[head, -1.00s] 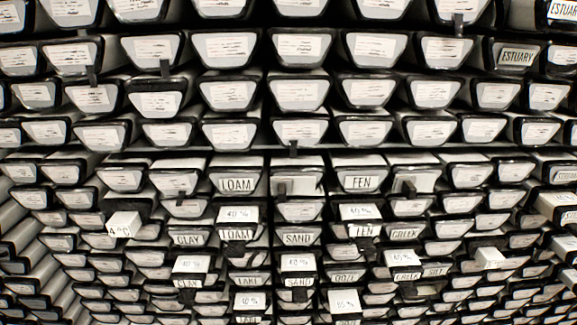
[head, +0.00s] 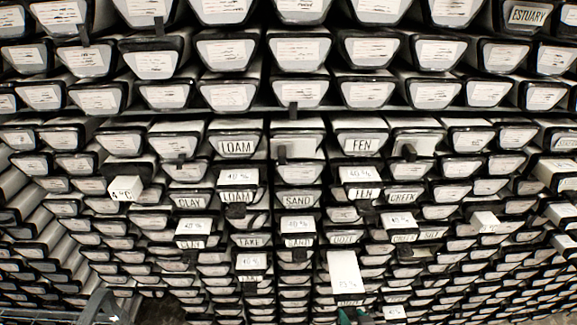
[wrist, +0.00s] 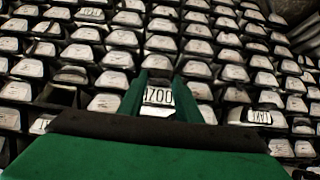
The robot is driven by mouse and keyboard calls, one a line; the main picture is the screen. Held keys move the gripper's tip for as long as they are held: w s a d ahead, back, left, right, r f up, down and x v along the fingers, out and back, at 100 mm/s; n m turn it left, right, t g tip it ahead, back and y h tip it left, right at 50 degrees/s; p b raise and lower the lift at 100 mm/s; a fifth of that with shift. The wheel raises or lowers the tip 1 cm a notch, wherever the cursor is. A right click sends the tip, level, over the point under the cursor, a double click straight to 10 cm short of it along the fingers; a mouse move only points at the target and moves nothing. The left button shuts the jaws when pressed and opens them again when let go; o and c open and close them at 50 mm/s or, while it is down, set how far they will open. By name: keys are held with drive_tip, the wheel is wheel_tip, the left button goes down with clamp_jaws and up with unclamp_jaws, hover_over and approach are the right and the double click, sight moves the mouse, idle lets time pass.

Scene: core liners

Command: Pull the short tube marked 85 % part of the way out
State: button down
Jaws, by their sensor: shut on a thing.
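The short tube marked 85 % (head: 345,268) is at the lower middle of the head view, a long pale top showing above its front; its marking is blurred. Green tips of my gripper (head: 353,316) show at its lower front, mostly cut off by the picture's bottom edge. In the wrist view my green gripper (wrist: 158,82) is shut on a tube end (wrist: 157,97) between its two fingers. Its dark lettering looks like "1700", but I cannot read it surely. The rest of this tube is hidden behind the fingers.
Tightly stacked tubes fill the rack around it. Several short tubes stick out nearby, among them a 40 % one (head: 249,262) to the left and another 40 % one (head: 398,220) to the upper right. A 4 °C block (head: 122,187) juts out at the left.

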drive_tip(key=s, duration=0.7)
idle(0.6)
drive_tip(key=shift+d, duration=0.1)
drive_tip(key=c, duration=1.2)
unclamp_jaws()
drive_tip(key=shift+f, duration=0.1)
